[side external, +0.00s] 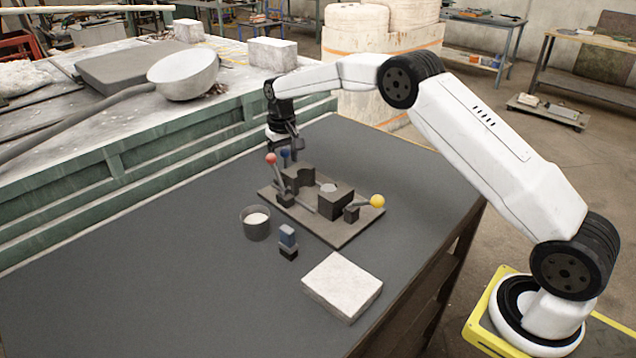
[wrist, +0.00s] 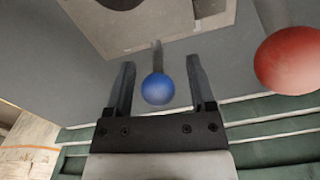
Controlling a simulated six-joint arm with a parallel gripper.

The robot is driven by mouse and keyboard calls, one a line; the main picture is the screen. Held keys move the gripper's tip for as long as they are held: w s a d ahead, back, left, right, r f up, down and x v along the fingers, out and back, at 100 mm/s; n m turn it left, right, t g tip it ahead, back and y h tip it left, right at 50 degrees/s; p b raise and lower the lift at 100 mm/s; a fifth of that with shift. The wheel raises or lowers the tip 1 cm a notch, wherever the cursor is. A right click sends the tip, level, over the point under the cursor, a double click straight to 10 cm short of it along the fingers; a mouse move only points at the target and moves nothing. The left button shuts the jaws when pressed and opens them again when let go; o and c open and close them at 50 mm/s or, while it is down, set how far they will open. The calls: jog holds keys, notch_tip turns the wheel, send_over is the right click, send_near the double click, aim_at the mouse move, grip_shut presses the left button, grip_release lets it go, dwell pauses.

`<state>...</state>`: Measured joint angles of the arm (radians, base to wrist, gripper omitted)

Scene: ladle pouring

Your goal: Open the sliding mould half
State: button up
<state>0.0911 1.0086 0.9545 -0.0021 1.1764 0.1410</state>
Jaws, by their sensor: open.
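The mould stands on a flat base plate (side external: 345,236) on the dark table. A dark block with a hollowed face (side external: 299,177) and a second dark block (side external: 336,204) sit on it, apart, with a pale round piece (side external: 328,187) near the second. I cannot tell which half slides. Red (side external: 271,158), blue (side external: 284,154) and yellow (side external: 377,201) ball knobs stick out. My gripper (side external: 298,148) is at the plate's far-left end. In the wrist view my open gripper (wrist: 160,64) has the blue knob (wrist: 157,88) between its fingers, with gaps both sides; the red knob (wrist: 290,59) is right.
A grey cup with pale contents (side external: 256,222), a small blue-and-black block (side external: 288,240) and a white slab (side external: 342,286) stand in front of the mould. A green-sided bench (side external: 150,145) with a large ladle (side external: 183,75) borders the table. The table's left front is clear.

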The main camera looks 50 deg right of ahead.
jog(key=shift+r, duration=3.9)
